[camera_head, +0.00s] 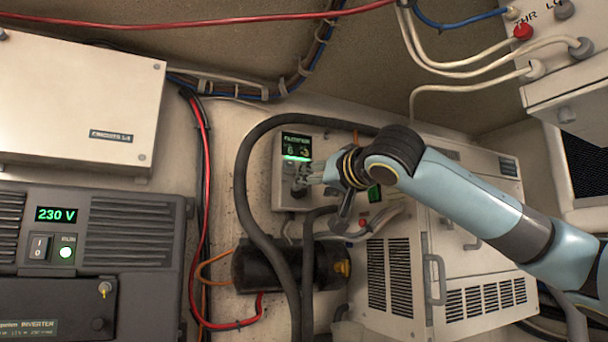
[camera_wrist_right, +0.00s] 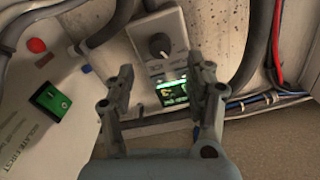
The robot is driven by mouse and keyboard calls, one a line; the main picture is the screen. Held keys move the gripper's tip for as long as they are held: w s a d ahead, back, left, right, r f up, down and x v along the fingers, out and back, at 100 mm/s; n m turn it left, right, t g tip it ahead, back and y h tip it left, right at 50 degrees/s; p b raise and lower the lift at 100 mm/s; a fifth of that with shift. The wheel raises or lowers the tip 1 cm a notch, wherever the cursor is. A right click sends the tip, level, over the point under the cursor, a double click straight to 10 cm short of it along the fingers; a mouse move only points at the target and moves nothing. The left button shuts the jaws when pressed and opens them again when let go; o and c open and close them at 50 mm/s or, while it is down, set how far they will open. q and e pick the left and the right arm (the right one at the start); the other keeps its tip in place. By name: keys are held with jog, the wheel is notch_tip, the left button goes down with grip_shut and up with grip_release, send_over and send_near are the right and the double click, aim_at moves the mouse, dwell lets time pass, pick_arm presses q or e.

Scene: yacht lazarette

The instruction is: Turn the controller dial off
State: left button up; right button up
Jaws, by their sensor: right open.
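The controller is a pale box (camera_head: 283,185) on the wall with a small lit green display (camera_head: 297,146) at its top. Its dark dial (camera_head: 299,187) sits below the display, close to my right fingertips. In the right wrist view the dial (camera_wrist_right: 160,45) shows on the controller face (camera_wrist_right: 181,38) with a white pointer mark, and the display (camera_wrist_right: 172,92) lies between the fingers. My right gripper (camera_head: 312,176) is open in front of the controller. Its two fingers also show in the right wrist view (camera_wrist_right: 160,88), apart and with nothing between them. My left gripper is not in view.
A grey inverter (camera_head: 130,235) reading 230 V and a white circuit box (camera_head: 75,95) are at left. A thick black hose (camera_head: 242,185) curves around the controller.

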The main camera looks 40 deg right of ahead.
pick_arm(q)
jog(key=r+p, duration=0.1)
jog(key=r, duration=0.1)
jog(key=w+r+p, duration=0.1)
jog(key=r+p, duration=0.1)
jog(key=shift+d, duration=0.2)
pick_arm(e)
jog(key=x, duration=0.5)
jog(key=shift+w+d, duration=0.1)
jog(key=shift+w, duration=0.2)
grip_shut()
